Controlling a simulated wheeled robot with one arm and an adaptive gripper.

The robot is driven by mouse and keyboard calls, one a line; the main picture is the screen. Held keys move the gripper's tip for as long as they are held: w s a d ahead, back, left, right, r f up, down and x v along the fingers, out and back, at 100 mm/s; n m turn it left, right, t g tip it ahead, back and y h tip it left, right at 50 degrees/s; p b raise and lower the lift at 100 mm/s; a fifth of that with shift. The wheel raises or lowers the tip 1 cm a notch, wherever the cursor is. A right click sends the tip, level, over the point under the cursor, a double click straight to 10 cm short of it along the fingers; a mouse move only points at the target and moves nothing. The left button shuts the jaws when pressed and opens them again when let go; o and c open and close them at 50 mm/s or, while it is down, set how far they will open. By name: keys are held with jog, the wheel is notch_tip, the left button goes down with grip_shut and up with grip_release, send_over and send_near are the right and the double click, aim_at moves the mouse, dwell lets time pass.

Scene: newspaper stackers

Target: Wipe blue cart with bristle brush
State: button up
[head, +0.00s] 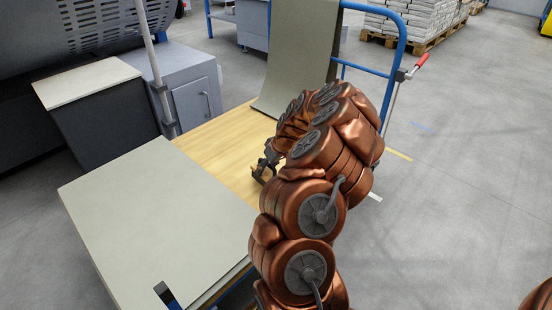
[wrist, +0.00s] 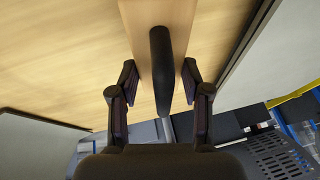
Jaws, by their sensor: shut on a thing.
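The blue cart has a pale wooden deck (head: 218,143) and a blue tubular rail (head: 402,38) at its far end. My gripper (head: 262,170) is low over the deck's right part. In the wrist view my gripper (wrist: 160,78) has its two dark fingers on either side of the brush (wrist: 182,32), a pale wooden block with a long black part. The gripper is shut on it. My copper arm hides the deck's right edge in the head view.
A grey-green sheet stack (head: 155,215) covers the deck's near part, and another sheet (head: 300,45) leans at the far end. A grey cabinet (head: 185,90) and machine stand left. A loaded pallet (head: 420,40) stands behind. Floor at right is clear.

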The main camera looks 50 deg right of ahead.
jog(key=shift+r+p, duration=0.9)
jog(key=shift+r, duration=2)
jog(key=shift+a, duration=0.1)
